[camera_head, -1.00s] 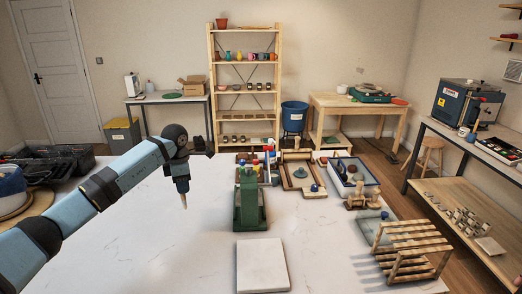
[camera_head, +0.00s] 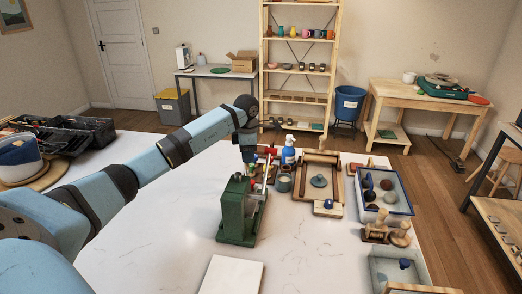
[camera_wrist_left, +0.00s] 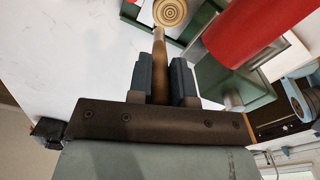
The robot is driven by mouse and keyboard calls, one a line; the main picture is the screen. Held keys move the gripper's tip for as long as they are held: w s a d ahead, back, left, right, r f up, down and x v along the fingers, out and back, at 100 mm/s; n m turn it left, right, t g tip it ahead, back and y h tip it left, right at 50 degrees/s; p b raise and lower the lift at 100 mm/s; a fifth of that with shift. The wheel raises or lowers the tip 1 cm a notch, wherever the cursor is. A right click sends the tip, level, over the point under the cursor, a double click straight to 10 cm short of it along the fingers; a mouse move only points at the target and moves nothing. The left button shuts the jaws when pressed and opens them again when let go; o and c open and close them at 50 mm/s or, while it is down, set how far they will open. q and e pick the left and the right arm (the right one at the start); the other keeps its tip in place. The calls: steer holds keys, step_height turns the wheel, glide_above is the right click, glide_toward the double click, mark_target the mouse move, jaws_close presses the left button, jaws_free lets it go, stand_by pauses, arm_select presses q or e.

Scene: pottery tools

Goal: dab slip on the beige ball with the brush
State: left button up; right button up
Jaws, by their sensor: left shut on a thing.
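My left gripper (camera_head: 249,158) is above the table just behind the green press. In the left wrist view its fingers (camera_wrist_left: 165,78) are shut on a wooden stick, which looks like the brush handle (camera_wrist_left: 160,48). A ringed wooden disc (camera_wrist_left: 170,12) shows at the stick's far end; I cannot tell whether it belongs to the brush. The bristles cannot be made out. A blue-rimmed tray (camera_head: 408,211) on the right holds several balls, one of them grey-green (camera_head: 387,184); I cannot tell which is beige. A small grey jar (camera_head: 284,183) stands right of my gripper. My right gripper is not in view.
The green press (camera_head: 238,212) stands near my gripper. Wooden stamps (camera_head: 376,232) stand before the ball tray. A pale slab (camera_head: 232,275) lies in front.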

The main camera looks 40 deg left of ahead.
mark_target(248, 169)
arm_select(q)
steer(key=shift+f, duration=0.15)
steer(key=shift+s+f+b, duration=0.15)
steer(key=shift+f+b, duration=0.35)
steer(key=shift+f, duration=0.05)
step_height(248, 169, down, 4)
steer(key=shift+r+b, duration=0.1)
steer(key=shift+b, duration=1.05)
steer(key=shift+f, duration=0.4)
steer(key=shift+f+b, duration=0.4)
steer(key=shift+f, duration=0.05)
steer(key=shift+s+a+f, duration=0.1)
steer(key=shift+a, duration=0.1)
stand_by(0.6)
